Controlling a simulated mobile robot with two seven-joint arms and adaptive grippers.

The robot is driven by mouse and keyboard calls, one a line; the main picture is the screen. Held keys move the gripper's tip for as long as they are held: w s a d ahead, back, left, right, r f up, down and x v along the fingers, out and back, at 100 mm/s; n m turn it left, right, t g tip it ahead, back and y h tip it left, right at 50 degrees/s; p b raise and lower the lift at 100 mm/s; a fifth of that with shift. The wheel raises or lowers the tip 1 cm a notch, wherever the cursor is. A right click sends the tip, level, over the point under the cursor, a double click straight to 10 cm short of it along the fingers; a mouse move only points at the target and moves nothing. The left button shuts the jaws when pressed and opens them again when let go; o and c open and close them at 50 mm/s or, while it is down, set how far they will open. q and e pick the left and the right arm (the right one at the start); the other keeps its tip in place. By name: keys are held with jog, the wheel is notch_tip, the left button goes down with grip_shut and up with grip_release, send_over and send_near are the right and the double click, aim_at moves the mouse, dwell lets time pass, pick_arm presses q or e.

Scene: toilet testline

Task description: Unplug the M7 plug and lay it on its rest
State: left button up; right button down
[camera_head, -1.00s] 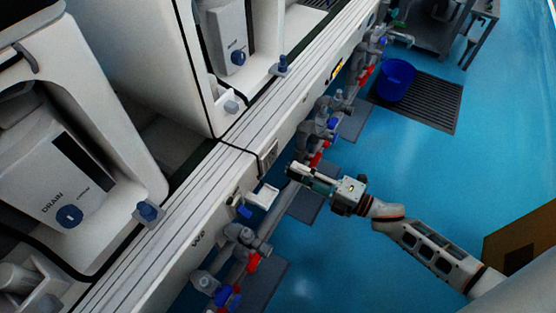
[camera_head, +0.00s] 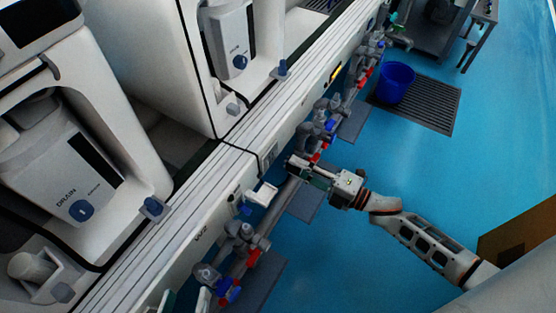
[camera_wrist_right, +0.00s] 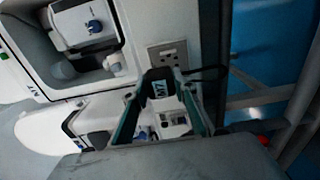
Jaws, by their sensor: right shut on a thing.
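My right gripper (camera_head: 297,165) comes in from the right, just off the bench front near the socket plate (camera_head: 268,158). In the right wrist view this gripper (camera_wrist_right: 160,104) has its teal fingers closed on the black M7 plug (camera_wrist_right: 159,90). The socket plate (camera_wrist_right: 167,53) shows behind the plug, and the plug looks apart from it. A black cord (camera_wrist_right: 208,71) runs right from the plug. A small white holder (camera_head: 263,194), perhaps the rest, juts from the bench front. Two fingertips of my left gripper (camera_head: 185,302) show at the bottom edge, apart; the rest of it is cut off.
Grey pipes with red and blue valves (camera_head: 240,250) run below the bench front. White toilet units (camera_head: 85,180) stand along the bench. A blue bucket (camera_head: 397,82) stands on a dark grate (camera_head: 440,105). The blue floor right of the pipes is mostly clear.

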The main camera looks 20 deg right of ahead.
pick_arm(q)
jog(key=shift+t, duration=0.5)
jog(key=shift+w+r+p, duration=0.25)
jog(key=shift+r+p, duration=0.1)
jog(key=shift+r, duration=0.4)
jog(key=shift+w+r+p, duration=0.25)
jog(key=shift+r+p, duration=0.1)
jog(key=shift+r, duration=0.4)
jog(key=shift+w+r+p, duration=0.25)
jog(key=shift+r+p, duration=0.1)
jog(key=shift+r, duration=0.4)
pick_arm(e)
jog(key=shift+r, duration=1.6)
pick_arm(q)
jog(key=shift+s+f, duration=0.15)
jog(key=shift+f, duration=0.4)
pick_arm(e)
jog(key=shift+x, duration=2.55)
jog(key=shift+a, duration=0.1)
